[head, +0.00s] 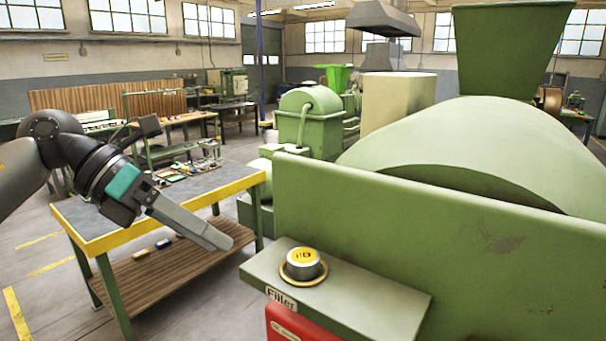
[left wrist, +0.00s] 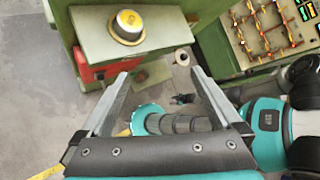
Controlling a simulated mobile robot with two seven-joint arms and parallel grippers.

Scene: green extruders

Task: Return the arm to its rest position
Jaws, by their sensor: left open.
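My left gripper (head: 218,237) comes in from the left in the head view, with its fingers pointing down and to the right. It hangs in the air in front of the workbench and to the left of the green machine. In the left wrist view the two fingers of this gripper (left wrist: 160,77) are spread apart with nothing held between them. A yellow-topped round button (head: 303,262) sits on the machine's green ledge, right of the gripper and clear of it. The button also shows in the left wrist view (left wrist: 128,24), beyond the fingertips. My right gripper is not visible.
A workbench (head: 95,243) with a yellow edge and small parts stands behind my left arm. A switch panel (left wrist: 262,32) is at upper right in the left wrist view.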

